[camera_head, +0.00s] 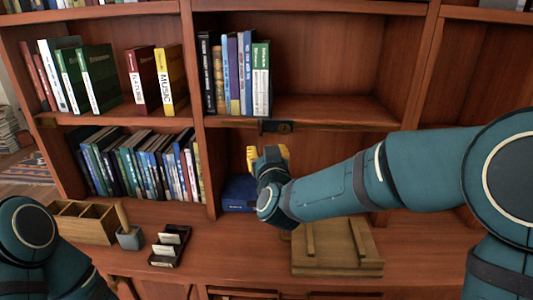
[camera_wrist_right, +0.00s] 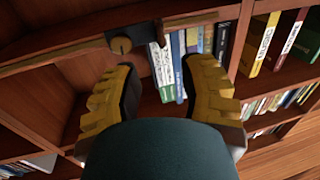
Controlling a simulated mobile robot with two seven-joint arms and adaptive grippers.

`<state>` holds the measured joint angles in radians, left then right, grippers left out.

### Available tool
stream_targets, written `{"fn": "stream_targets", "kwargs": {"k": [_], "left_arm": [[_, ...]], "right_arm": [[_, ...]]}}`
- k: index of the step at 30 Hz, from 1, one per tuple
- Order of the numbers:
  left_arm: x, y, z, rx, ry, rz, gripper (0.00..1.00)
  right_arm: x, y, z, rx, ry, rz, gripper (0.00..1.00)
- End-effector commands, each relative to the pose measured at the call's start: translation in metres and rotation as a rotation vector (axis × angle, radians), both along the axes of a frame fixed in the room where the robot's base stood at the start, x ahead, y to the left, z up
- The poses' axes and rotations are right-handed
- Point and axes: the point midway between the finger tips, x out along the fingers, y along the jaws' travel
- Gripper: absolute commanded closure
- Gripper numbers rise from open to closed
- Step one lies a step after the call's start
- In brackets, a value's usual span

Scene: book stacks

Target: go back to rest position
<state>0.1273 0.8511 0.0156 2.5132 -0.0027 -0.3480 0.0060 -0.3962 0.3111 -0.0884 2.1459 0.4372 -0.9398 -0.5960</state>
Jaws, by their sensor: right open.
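My right arm reaches in from the right in the head view. My right gripper (camera_head: 268,155) is in front of the shelf's lower middle compartment, just below the dark latch on the shelf edge. In the right wrist view the right gripper (camera_wrist_right: 160,95) has its two yellow-and-black fingers spread apart, with nothing between them. A blue book (camera_head: 239,192) lies flat in that compartment, to the left of and below the gripper, partly hidden by it. My left arm shows only at the lower left edge of the head view. Its gripper is out of view.
The wooden bookshelf (camera_head: 300,122) holds upright books (camera_head: 235,75) above. On the counter are a wooden tray (camera_head: 90,222), a grey cup (camera_head: 130,238), a black card holder (camera_head: 170,246) and a wooden stand (camera_head: 338,262) under my right arm. The dark latch (camera_wrist_right: 121,44) is near the right fingers.

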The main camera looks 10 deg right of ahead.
Motion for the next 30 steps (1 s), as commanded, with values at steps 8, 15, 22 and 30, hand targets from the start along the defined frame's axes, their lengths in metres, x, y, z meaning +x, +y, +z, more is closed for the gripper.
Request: {"fn": "stream_targets", "kwargs": {"k": [8,15,22,30], "left_arm": [[0.000,0.000,0.000,0.000,0.000,0.000,0.38],[0.000,0.000,0.000,0.000,0.000,0.000,0.38],[0.000,0.000,0.000,0.000,0.000,0.000,0.38],[0.000,0.000,0.000,0.000,0.000,0.000,0.38]], "right_arm": [[0.000,0.000,-0.001,0.000,0.003,0.001,0.59],[-0.003,0.003,-0.082,0.013,0.179,0.059,0.59],[-0.047,0.002,-0.234,0.092,0.561,0.147,0.59],[-0.161,0.001,-0.378,0.254,1.053,0.194,0.59]]}}
